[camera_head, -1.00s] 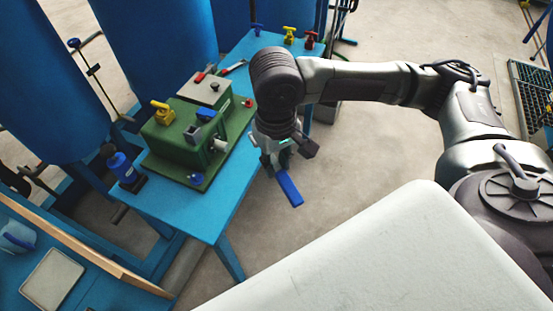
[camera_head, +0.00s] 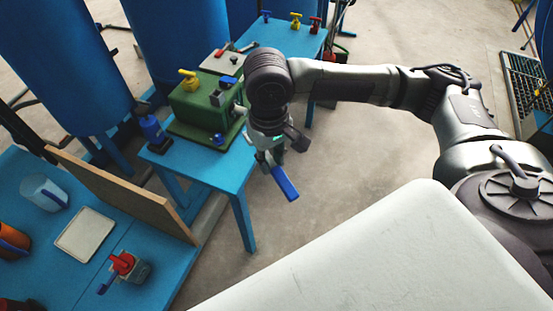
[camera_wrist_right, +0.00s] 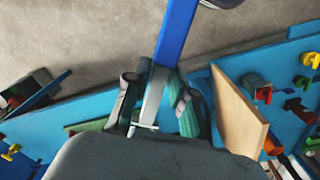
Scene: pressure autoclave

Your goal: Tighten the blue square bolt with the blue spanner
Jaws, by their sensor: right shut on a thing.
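My right gripper (camera_head: 266,160) is shut on the blue spanner (camera_head: 286,184), whose blue handle sticks out down and right over the floor, off the blue table's edge. In the right wrist view the blue handle (camera_wrist_right: 177,35) points up, and its metal part lies between the fingers (camera_wrist_right: 158,88). A small blue bolt-like piece (camera_head: 218,139) sits low at the front of the green machine (camera_head: 203,105), left of the gripper and apart from it. Another blue piece (camera_head: 227,81) is on the machine's top. I cannot tell which is square. My left gripper is out of view.
The blue table (camera_head: 205,170) holds the machine, with a blue bottle-like item (camera_head: 152,130) at its left. A nearer blue bench has a wooden board (camera_head: 120,190), white tray (camera_head: 85,234) and red-topped item (camera_head: 124,266). Open floor lies right of the table.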

